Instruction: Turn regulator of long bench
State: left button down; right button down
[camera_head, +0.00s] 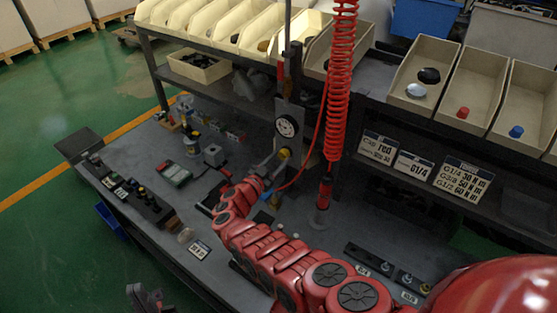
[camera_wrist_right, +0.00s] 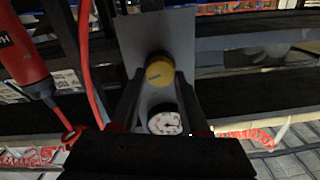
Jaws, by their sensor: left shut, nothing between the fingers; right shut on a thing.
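The regulator has a yellow knob (camera_head: 284,153) below a round white gauge (camera_head: 287,126), on a grey plate at the back of the long bench (camera_head: 240,240). In the right wrist view the yellow knob (camera_wrist_right: 159,72) lies between the fingertips, with the gauge (camera_wrist_right: 165,123) nearer the palm. My right gripper (camera_head: 272,163) reaches the knob from the front and is shut on it. My left gripper (camera_head: 146,297) is shut and empty, low at the bottom left, in front of the bench edge. The right arm hides part of the bench top.
A red coiled hose (camera_head: 342,70) hangs right of the regulator, with a red tool (camera_head: 325,188) below it. Cream bins (camera_head: 428,85) line the shelf above. A black valve block (camera_head: 135,195) lies at the bench's left. Green floor at left is open.

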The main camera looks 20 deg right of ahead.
jog(key=shift+f+m, duration=0.1)
jog(key=shift+m, duration=0.2)
jog(key=shift+f+m+b, duration=0.2)
jog(key=shift+m+b, duration=0.7)
jog(key=shift+b, duration=0.05)
jog(key=m+b, duration=0.6)
jog(key=b, duration=0.1)
jog(key=shift+f+m+b, duration=0.1)
jog(key=shift+m+b, duration=0.25)
jog(key=shift+m, duration=0.05)
jog(key=shift+r+m+b, duration=0.25)
jog(key=shift+m+b, duration=0.75)
jog(key=shift+b, duration=0.15)
jog(key=shift+c, duration=2)
grip_release()
jog(key=shift+s, duration=0.1)
